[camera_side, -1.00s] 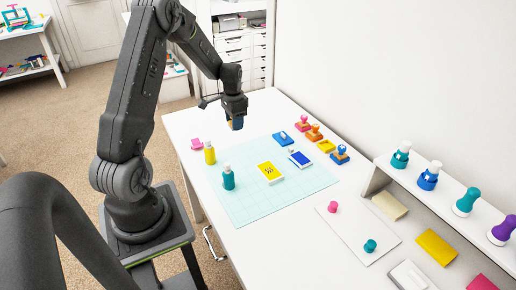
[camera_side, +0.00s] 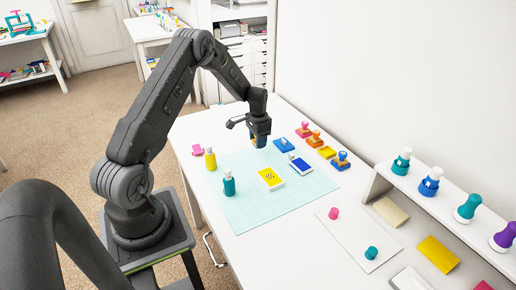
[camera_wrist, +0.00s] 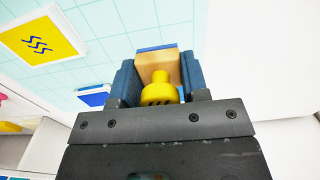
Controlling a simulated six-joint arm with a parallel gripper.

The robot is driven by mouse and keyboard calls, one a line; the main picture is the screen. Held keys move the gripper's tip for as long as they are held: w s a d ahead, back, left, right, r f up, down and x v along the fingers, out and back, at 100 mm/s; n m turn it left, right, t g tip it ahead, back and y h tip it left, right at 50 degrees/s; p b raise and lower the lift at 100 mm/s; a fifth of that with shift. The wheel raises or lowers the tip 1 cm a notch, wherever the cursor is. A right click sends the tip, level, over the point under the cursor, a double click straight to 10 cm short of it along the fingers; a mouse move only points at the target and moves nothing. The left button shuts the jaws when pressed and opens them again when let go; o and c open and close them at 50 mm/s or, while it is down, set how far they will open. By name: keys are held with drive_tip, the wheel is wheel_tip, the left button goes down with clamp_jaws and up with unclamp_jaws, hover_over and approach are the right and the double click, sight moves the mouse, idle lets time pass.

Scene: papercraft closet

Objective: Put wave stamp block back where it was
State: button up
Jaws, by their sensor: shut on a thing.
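My gripper (camera_side: 260,143) is shut on the wave stamp block (camera_wrist: 158,68), above the far part of the table. In the wrist view the block has a yellow knob, a wooden body and a blue edge at its far end, held between blue jaws. In the side view the block is mostly hidden by the gripper.
An open blue ink pad (camera_side: 300,163) lies right of the card. Beyond it are a blue pad (camera_side: 284,143), orange stamps (camera_side: 314,138), a yellow pad (camera_side: 326,152) and a blue stamp (camera_side: 342,160). Yellow (camera_side: 210,159) and teal (camera_side: 229,184) bottles stand left. A shelf (camera_side: 418,184) holds more bottles.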

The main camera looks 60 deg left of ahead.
sight(258, 154)
drive_tip(key=shift+f, duration=1.95)
drive_tip(key=shift+f, duration=0.15)
drive_tip(key=o, duration=1.2)
